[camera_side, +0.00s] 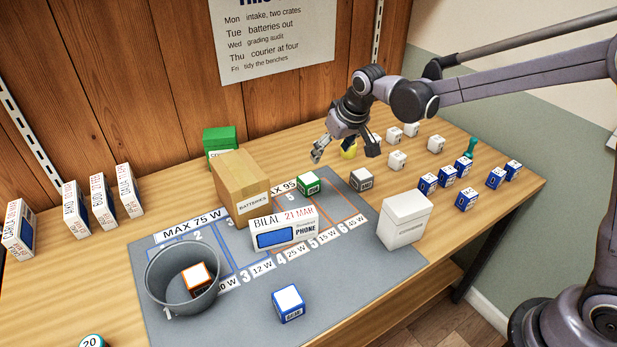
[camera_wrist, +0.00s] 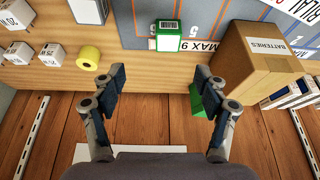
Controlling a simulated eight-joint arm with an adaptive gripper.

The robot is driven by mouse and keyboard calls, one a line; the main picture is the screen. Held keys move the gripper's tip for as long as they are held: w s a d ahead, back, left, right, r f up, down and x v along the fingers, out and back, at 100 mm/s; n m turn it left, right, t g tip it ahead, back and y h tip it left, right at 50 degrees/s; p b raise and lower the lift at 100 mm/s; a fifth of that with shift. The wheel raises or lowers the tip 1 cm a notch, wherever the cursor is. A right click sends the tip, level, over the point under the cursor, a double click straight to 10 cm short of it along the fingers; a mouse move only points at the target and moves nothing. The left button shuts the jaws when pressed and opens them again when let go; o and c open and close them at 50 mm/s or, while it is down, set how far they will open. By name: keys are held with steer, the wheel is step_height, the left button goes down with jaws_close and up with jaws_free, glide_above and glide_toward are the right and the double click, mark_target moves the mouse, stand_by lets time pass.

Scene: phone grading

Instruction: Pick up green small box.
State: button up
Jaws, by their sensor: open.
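A green small box (camera_side: 308,182) with a white top sits on the grey mat (camera_side: 350,292), near its back edge, in the side view. In the wrist view the green small box (camera_wrist: 167,35) is at the top centre, beyond the fingertips. My gripper (camera_side: 345,150) is above the back of the bench, behind the box and to its right in the side view. In the wrist view my gripper (camera_wrist: 160,80) is open, with bare bench between its fingers. It is apart from the box.
A cardboard batteries box (camera_side: 240,187) stands left of the green box, with a larger green box (camera_side: 219,141) behind it. A phone carton (camera_side: 284,230) stands in front. A grey small box (camera_side: 360,179) is to the right.

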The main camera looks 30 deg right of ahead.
glide_toward(309, 178)
steer(key=shift+x, duration=5.3)
steer(key=c, duration=1.3)
